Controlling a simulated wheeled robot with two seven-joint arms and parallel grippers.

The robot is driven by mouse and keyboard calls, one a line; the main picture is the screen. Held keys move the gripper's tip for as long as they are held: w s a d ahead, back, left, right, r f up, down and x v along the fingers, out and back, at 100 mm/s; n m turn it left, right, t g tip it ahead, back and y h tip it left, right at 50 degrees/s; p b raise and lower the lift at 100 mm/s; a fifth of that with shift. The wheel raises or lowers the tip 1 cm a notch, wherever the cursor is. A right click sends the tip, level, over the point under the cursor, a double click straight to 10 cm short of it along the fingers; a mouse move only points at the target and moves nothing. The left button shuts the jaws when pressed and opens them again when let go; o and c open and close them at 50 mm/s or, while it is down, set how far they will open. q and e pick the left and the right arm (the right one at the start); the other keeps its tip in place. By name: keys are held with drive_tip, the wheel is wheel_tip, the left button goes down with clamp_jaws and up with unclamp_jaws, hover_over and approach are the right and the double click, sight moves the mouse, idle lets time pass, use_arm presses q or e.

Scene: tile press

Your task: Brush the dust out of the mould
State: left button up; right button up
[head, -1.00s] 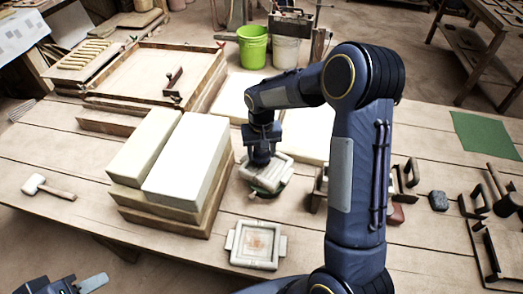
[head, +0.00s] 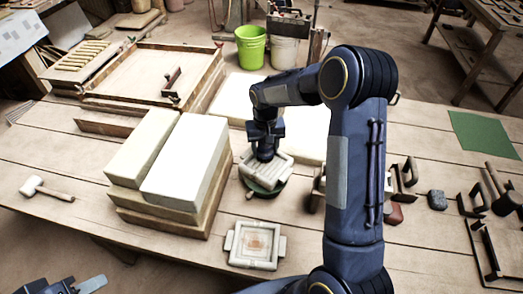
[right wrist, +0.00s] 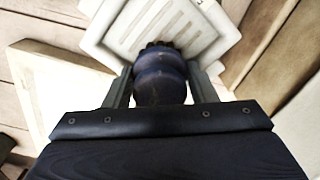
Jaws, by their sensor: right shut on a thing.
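A pale, ribbed mould (head: 277,174) sits on a round green stand (head: 264,191) right of the cream blocks. It also shows in the right wrist view (right wrist: 188,30), with parallel grooves. My right gripper (head: 265,150) is over this mould, shut on a dark blue, rounded brush (right wrist: 160,82). The brush's dark bristle end points at the mould; I cannot tell whether it touches. A second pale, square mould (head: 256,245) with side lugs lies in front, with reddish dust inside. My left gripper (head: 88,285) shows only partly at the bottom left edge; its jaws are unclear.
Cream blocks (head: 185,165) on wooden boards stand close left of the ribbed mould. A mallet (head: 45,188) lies at the left. A wooden tray (head: 150,75) is at the back left. Dark tools and a grey lump (head: 437,200) lie right. The front table is mostly clear.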

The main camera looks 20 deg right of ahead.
drive_tip(key=shift+w+d, duration=0.2)
drive_tip(key=shift+d, duration=0.1)
drive_tip(key=shift+f, duration=0.15)
drive_tip(key=shift+s+a+b, duration=0.25)
drive_tip(key=shift+s+a, duration=0.25)
drive_tip(key=shift+a, duration=0.3)
drive_tip(key=shift+s+a+b, duration=0.25)
drive_tip(key=shift+s+a, duration=0.25)
drive_tip(key=shift+a, duration=0.25)
wheel_tip(320, 180, up, 6)
drive_tip(key=p, duration=0.4)
wheel_tip(320, 180, up, 3)
drive_tip(key=shift+p, duration=1.2)
